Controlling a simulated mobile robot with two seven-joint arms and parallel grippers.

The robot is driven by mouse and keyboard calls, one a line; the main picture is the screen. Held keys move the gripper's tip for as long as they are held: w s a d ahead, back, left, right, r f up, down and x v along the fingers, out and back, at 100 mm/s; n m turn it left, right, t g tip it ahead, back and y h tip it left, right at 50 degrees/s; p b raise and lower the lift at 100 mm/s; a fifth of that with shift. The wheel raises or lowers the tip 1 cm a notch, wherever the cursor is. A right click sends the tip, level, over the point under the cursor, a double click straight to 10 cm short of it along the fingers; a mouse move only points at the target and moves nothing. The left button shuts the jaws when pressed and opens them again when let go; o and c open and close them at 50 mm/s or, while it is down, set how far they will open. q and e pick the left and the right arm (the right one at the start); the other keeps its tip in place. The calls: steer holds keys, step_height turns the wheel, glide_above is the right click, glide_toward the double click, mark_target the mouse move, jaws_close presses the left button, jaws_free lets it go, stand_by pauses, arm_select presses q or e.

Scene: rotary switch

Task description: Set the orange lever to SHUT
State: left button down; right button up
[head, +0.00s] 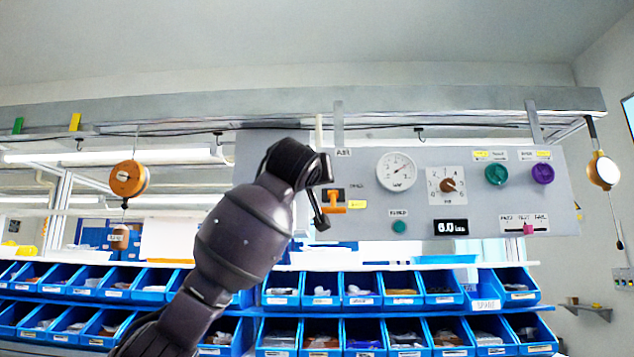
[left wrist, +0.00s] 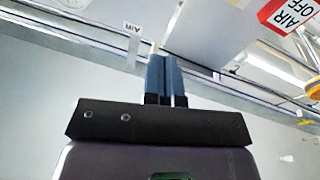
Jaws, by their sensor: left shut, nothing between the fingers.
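The orange lever (head: 334,208) is at the left end of the grey panel (head: 300,225), just below a small dark plate. Its handle looks roughly level, with a yellow label (head: 357,204) to its right; the label text is too small to read. My left gripper (head: 321,222) is close beside the lever, on its left; I cannot tell whether they touch. In the left wrist view my left gripper (left wrist: 166,72) is shut and empty, and the lever is not visible there. My right gripper is not in view.
The panel also carries a round gauge (head: 397,171), a rotary dial (head: 447,186), a green knob (head: 497,173), a purple knob (head: 542,173) and a pink slider (head: 528,229). Blue bins (head: 400,290) fill racks below. A red-edged AIR OFF sign (left wrist: 287,15) shows in the left wrist view.

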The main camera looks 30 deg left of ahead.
arm_select(q)
steer(key=v, duration=0.4)
steer(key=r+v, duration=0.1)
steer(key=shift+s+d+b, duration=0.2)
steer(key=shift+s+b, duration=0.1)
steer(key=shift+s, duration=0.15)
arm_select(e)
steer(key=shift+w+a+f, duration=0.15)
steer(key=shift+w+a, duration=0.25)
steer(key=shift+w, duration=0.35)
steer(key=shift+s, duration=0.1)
arm_select(q)
steer(key=shift+s, duration=0.1)
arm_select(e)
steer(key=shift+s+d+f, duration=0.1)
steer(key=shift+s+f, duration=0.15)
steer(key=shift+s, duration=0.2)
